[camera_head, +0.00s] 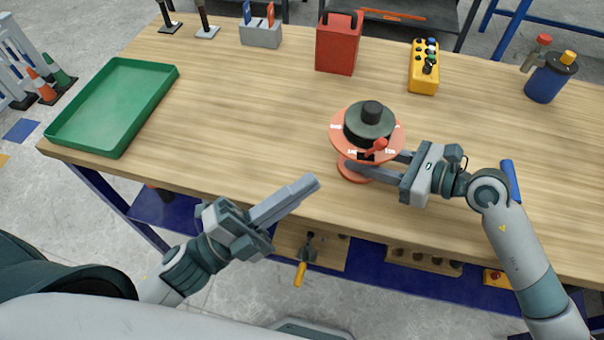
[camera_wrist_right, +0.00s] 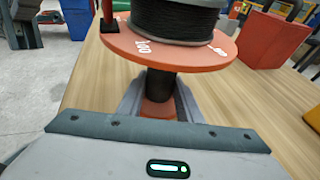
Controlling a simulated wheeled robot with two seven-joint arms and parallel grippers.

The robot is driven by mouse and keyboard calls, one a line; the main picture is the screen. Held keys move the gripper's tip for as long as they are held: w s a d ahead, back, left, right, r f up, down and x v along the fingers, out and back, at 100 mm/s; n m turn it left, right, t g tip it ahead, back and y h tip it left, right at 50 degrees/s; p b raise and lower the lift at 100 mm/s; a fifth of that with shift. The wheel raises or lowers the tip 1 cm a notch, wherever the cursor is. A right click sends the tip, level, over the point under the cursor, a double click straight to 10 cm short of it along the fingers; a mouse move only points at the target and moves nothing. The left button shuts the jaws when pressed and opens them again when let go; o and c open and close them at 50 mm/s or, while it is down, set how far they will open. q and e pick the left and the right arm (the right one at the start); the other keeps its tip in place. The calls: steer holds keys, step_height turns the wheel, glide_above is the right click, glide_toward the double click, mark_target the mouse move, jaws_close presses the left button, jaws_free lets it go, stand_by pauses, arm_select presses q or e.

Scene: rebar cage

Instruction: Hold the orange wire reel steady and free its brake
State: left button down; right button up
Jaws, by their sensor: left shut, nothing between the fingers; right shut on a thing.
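The orange wire reel (camera_head: 341,130) stands upright on the wooden table, with dark wire wound on top and a red brake lever (camera_head: 379,145) at its front right. My right gripper (camera_head: 372,165) reaches in from the right, low at the reel. In the right wrist view the fingers (camera_wrist_right: 160,95) are shut around the dark post (camera_wrist_right: 161,84) under the orange disc (camera_wrist_right: 185,52). My left gripper (camera_head: 313,183) is shut and empty, at the table's front edge, left of and nearer than the reel.
A green tray (camera_head: 68,104) lies at the left. A red can (camera_head: 338,48), a yellow control box (camera_head: 424,72) and a blue flask (camera_head: 549,82) stand along the back. The table left of the reel is clear. A blue stick (camera_head: 510,180) lies at the right.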

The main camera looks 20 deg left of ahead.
steer(key=o, duration=1.3)
steer(key=shift+c, duration=0.2)
steer(key=shift+d, duration=0.1)
steer(key=v, duration=1.2)
steer(key=shift+s, duration=0.1)
steer(key=shift+r, duration=0.1)
